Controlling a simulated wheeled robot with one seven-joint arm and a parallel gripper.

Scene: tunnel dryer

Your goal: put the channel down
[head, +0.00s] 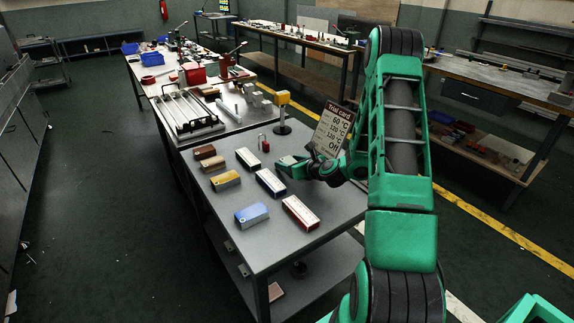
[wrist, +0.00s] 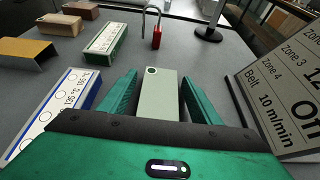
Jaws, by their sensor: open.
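A yellow-topped channel (head: 226,181) with a dark open end lies on the grey table (head: 268,262). In the wrist view this channel (wrist: 28,52) is at the upper left, apart from the fingers. My gripper (head: 284,164) is low over the table's right side. In the wrist view my gripper (wrist: 158,82) is open, one green finger on each side of a pale grey-green bar (wrist: 160,98) with a round hole near its far end. Narrow gaps show beside the bar. Its near end is hidden by my gripper, and I cannot tell whether it rests on the table.
Near my gripper are a green-edged block (head: 248,158), a blue-edged block (head: 270,183) and a red padlock (head: 264,146). A red-edged block (head: 300,212) and a blue block (head: 251,215) lie in front. A trial card (head: 331,130) stands close on the right.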

